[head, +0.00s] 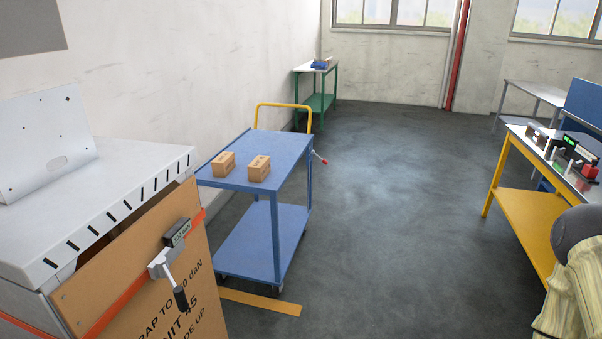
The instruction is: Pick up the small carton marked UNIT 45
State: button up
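Two small brown cartons stand apart on the top shelf of a blue trolley (240,180): a left carton (223,164) and a right carton (259,168). Any marking on them is too small to read. My gripper is not in view.
A grey slotted metal top (110,180) is above the large carton. A yellow bench (540,215) with devices stands right, beside a cream striped shape (572,300). A green table (318,102) is at the back. The middle floor is clear.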

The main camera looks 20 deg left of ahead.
aim_at(258, 168)
jog(key=z, duration=0.15)
jog(key=i, duration=1.05)
jog(key=u, duration=0.65)
jog(key=i, duration=1.1)
jog(key=u, duration=0.95)
